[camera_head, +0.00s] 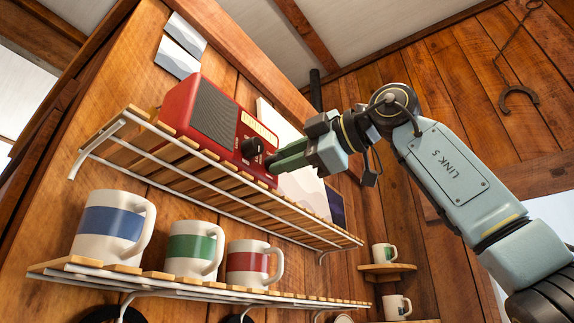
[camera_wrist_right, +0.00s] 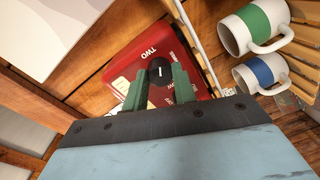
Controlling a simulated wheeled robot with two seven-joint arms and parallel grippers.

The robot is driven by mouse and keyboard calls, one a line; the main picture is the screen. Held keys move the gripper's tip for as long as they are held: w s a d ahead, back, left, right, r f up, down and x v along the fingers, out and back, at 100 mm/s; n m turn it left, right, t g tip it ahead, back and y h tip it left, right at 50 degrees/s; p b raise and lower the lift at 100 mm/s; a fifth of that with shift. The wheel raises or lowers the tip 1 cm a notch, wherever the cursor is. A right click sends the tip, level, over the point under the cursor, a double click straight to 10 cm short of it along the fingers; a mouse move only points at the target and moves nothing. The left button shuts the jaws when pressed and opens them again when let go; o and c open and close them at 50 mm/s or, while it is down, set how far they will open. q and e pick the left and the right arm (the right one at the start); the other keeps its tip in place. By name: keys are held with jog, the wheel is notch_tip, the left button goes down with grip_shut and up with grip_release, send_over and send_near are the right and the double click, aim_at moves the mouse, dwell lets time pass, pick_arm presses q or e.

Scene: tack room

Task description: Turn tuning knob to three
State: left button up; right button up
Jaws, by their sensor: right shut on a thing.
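A red radio (camera_head: 206,118) with a dark speaker grille stands on the upper slatted shelf in the head view. Its black tuning knob (camera_head: 251,147) is on the front. My right gripper (camera_head: 275,158) is at the radio's front, its green fingers shut on the knob. In the right wrist view the knob (camera_wrist_right: 160,71) shows between the fingertips of the right gripper (camera_wrist_right: 160,82), with a white pointer line on its face. The line points roughly toward the printed word TWO on the red radio (camera_wrist_right: 122,65). Other labels are partly hidden by the fingers. My left gripper is not in view.
The upper shelf (camera_head: 215,190) has a white wire rail along its edge. Below it, blue-, green- and red-banded mugs (camera_head: 112,224) stand on a lower shelf (camera_head: 150,281). Small corner shelves with mugs are at right. Open space lies in front of the radio.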

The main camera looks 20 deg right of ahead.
jog(key=m+b, duration=0.3)
jog(key=m, duration=0.8)
jog(key=shift+f+y+b, duration=0.1)
jog(key=shift+y+b, duration=0.2)
jog(key=shift+m, duration=0.3)
jog(key=o, duration=1)
jog(key=shift+d, duration=0.1)
